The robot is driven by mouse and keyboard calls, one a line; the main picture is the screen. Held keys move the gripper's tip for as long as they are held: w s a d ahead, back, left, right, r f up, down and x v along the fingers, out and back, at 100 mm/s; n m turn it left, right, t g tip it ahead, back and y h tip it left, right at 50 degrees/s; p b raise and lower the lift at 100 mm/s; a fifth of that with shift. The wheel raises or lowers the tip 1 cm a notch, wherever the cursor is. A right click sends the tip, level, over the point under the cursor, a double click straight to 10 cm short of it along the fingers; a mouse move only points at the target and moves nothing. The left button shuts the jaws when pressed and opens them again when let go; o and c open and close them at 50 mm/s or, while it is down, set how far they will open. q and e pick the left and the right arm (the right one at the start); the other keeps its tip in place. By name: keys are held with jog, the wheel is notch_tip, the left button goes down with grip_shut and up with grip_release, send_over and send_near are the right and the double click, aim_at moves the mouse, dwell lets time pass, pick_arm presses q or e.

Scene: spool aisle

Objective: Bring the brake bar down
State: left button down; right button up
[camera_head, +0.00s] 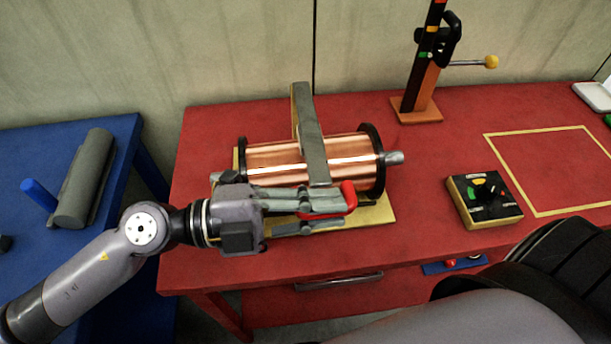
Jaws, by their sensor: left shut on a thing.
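A copper-wound spool (265,155) with black end flanges lies on its side in a stand on a yellow base plate (375,214) on the red table. The grey brake bar (311,140) runs from a post behind the spool forward across its top and down its front. I cannot tell whether the bar touches the copper. A red handle (349,196) shows at the bar's front end. My left gripper (325,205) is in front of the spool, its fingers shut on the red handle and partly hiding it. My right gripper is not in view.
A black and yellow dial box (484,199) stands right of the spool. An orange-based post (418,105) with a yellow-knobbed lever stands at the back. A yellow-outlined square (550,170) is empty. A blue table (100,220) at left bears a grey cylinder (85,180).

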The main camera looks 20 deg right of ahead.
pick_arm(q)
jog(key=shift+f, duration=0.7)
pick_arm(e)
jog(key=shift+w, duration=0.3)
pick_arm(q)
jog(key=shift+f, duration=0.2)
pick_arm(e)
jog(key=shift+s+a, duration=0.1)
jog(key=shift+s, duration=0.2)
pick_arm(q)
jog(key=c, duration=1.9)
grip_release()
jog(key=o, duration=0.3)
jog(key=shift+o, duration=0.2)
jog(key=shift+r, duration=0.1)
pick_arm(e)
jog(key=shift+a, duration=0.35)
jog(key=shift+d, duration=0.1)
